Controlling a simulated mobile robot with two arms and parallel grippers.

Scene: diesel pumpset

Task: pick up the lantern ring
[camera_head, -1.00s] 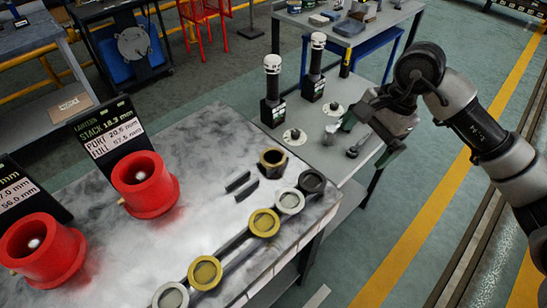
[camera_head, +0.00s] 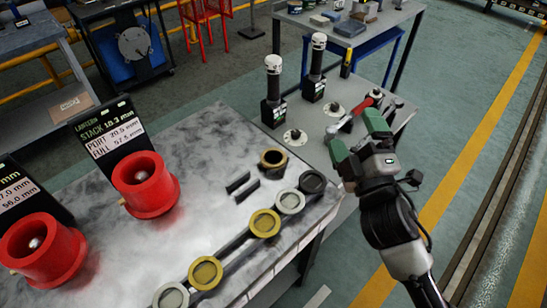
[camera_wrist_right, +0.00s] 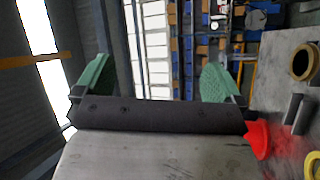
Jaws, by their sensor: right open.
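A lone brass ring (camera_head: 272,159) stands on the right part of the grey worktable, open side up; no label marks it as the lantern ring. It also shows at the right edge of the right wrist view (camera_wrist_right: 304,62). My right gripper (camera_head: 358,138) is open, with green finger pads apart and nothing between them. It is to the right of the ring, beyond the table's right edge and clear of it. Both pads show in the right wrist view (camera_wrist_right: 157,80). My left gripper is not in view.
Two dark bars (camera_head: 242,187) lie beside the ring. A rack along the table's front edge carries several rings, one gold (camera_head: 264,223). Red cylinders (camera_head: 145,185) stand left by a sign (camera_head: 103,133). A side table holds two black posts (camera_head: 273,92) and a red-handled tool (camera_head: 368,104).

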